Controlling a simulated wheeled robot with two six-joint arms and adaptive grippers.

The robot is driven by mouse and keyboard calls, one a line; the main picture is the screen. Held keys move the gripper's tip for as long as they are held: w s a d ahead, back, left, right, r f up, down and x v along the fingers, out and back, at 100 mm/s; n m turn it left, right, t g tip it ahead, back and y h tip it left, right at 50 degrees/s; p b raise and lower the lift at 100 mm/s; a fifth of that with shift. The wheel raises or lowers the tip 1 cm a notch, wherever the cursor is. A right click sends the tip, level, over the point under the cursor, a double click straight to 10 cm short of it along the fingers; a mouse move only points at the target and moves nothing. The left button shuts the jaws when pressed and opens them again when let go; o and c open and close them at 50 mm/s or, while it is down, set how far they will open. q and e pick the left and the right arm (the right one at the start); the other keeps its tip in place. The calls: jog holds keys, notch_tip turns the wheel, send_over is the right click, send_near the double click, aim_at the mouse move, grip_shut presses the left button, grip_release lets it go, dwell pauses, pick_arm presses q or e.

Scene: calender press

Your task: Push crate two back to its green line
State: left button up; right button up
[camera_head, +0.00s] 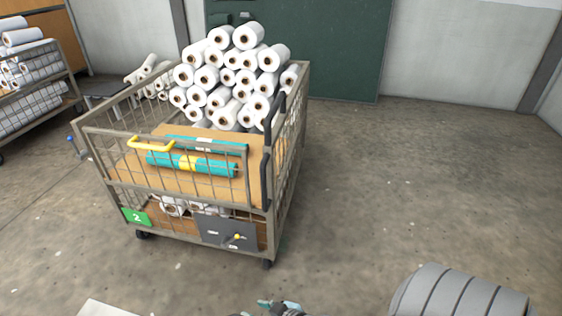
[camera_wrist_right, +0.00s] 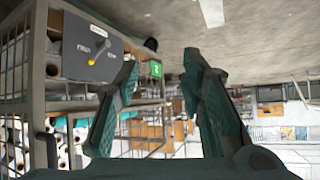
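Crate two (camera_head: 190,212) is a wire-sided cart on casters, with a green "2" tag (camera_head: 136,217) at its lower front left. It also shows upside down at the left of the right wrist view, with its grey panel (camera_wrist_right: 85,48) and tag (camera_wrist_right: 156,69). A yellow handle (camera_head: 150,144) is on its top front rail. My right gripper (camera_head: 278,305) is at the bottom edge, in front of the cart and apart from it. In the wrist view its teal fingers (camera_wrist_right: 161,64) are spread and empty. My left gripper is not in view. I cannot make out a green line.
White rolls (camera_head: 232,80) are piled in the cart, with teal rolls (camera_head: 192,162) on its brown board. Another roll cart (camera_head: 40,78) stands at the far left. A dark green door (camera_head: 335,50) is behind. The floor (camera_head: 430,180) to the right is clear.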

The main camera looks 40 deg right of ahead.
jog(key=w+d+r+m+t+h+p, duration=0.1)
jog(key=w+d+r+t, duration=0.15)
jog(key=r, duration=0.35)
jog(key=w+d+r+t+p, duration=0.1)
jog(key=w+r+t, duration=0.15)
jog(key=r, duration=0.25)
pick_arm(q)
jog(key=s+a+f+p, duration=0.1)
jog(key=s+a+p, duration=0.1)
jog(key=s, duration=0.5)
pick_arm(e)
jog(key=m+t+h, duration=0.2)
jog(key=m+h, duration=0.3)
jog(key=h, duration=0.3)
send_near(264, 184)
jog(key=b+x, duration=0.5)
jog(key=x, duration=0.5)
jog(key=shift+d+f, duration=0.1)
jog(key=shift+w+d, duration=0.15)
jog(key=shift+w, duration=0.25)
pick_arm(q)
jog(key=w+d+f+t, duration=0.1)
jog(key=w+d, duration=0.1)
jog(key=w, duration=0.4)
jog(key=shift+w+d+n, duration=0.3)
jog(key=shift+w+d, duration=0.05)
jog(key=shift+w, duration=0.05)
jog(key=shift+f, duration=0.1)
pick_arm(e)
grip_shut()
